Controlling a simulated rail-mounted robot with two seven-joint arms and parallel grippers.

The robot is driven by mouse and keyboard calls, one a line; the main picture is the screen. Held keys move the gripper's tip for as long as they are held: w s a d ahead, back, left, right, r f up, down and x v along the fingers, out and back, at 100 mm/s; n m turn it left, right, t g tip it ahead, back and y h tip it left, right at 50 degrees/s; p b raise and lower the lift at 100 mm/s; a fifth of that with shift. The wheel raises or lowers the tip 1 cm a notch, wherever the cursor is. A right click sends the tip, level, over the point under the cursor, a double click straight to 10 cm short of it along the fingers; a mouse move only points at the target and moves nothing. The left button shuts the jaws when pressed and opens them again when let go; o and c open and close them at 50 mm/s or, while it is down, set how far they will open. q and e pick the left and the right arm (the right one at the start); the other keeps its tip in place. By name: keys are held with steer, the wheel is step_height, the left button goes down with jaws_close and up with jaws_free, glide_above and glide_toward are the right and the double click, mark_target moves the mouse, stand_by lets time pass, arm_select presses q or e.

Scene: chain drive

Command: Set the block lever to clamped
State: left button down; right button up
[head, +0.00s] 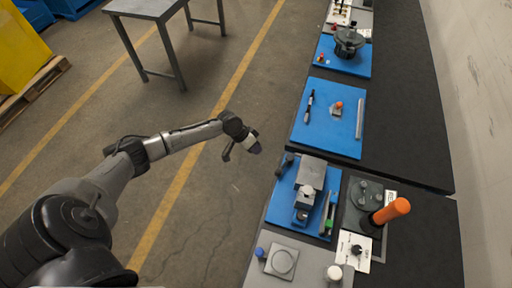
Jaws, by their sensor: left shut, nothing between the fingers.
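My left gripper (243,150) hangs over the floor, left of the workbench. It is shut and empty, apart from everything on the bench. A grey block-like fixture (312,174) stands on the nearer blue mat (281,207), right of and a little below the gripper. I cannot tell which part is the block lever or how it is set. A thick orange handle (393,210) leans up and right from a dark plate with round pegs, right of that mat. My right gripper is not in view.
A middle blue mat (327,140) holds a black-and-white tool (309,106), a small red-knobbed part (338,106) and a metal bar (360,118). A dark round device (348,42) stands farther back. A grey plate with a disc (281,262) lies in front. Floor around the gripper is clear.

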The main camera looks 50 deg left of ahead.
mark_target(283, 166)
arm_select(q)
steer(key=w+d+f+p, duration=0.1)
steer(key=w+d+f, duration=0.1)
steer(key=d+f, duration=0.4)
steer(key=shift+d+p, duration=0.3)
steer(key=shift+d, duration=0.1)
steer(key=shift+f, duration=0.1)
